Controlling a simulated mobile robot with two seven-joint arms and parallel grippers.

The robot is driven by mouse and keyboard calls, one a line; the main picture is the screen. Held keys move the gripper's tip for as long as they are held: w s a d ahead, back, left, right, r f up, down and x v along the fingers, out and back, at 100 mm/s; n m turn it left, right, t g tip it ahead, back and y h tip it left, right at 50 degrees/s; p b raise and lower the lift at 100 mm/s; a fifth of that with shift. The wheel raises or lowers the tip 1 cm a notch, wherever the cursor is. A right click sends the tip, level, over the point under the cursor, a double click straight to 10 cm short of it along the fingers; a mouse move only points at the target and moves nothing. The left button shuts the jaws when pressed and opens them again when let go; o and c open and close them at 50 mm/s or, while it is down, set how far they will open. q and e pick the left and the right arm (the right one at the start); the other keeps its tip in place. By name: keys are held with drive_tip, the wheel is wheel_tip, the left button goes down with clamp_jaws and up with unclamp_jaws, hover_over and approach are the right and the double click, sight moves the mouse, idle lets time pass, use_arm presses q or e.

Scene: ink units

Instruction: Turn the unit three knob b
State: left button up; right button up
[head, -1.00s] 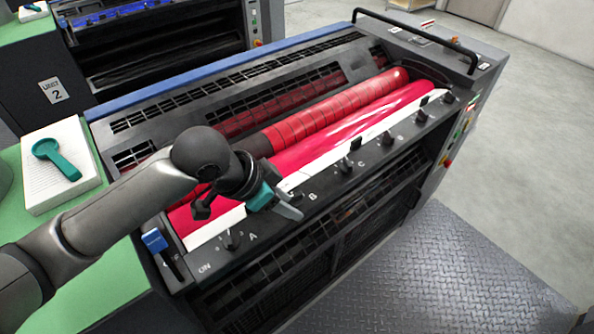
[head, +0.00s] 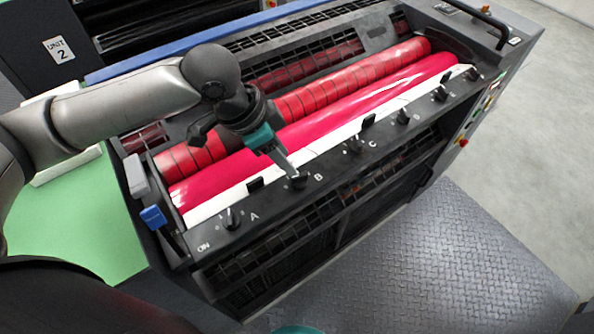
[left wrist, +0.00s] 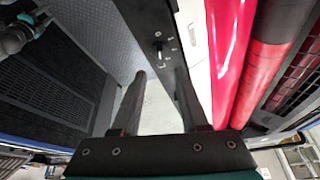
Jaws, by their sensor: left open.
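The unit with red rollers carries a dark front rail with lettered black knobs. Knob B (head: 298,181) sits beside its letter, between knob A (head: 233,218) and knob C (head: 357,146). My left gripper (head: 290,172) is right at knob B, its fingers pointing down and partly covering it. In the left wrist view the gripper (left wrist: 160,76) is open, and a knob (left wrist: 157,50) with dial marks shows between and beyond the fingertips. I cannot tell whether the fingers touch it. A teal and grey part of my right arm shows at the wrist view's upper left; its jaws are unclear.
A white ink tray edge (head: 330,137) and red rollers (head: 345,85) lie behind the rail. A blue-handled lever (head: 153,217) stands at the left end. A treadplate floor (head: 400,260) is clear in front. Unit 2 stands behind.

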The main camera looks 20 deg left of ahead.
sight(299, 175)
use_arm(q)
drive_tip(key=x, duration=0.7)
drive_tip(key=shift+w+b, duration=0.1)
drive_tip(key=shift+b, duration=0.3)
clamp_jaws()
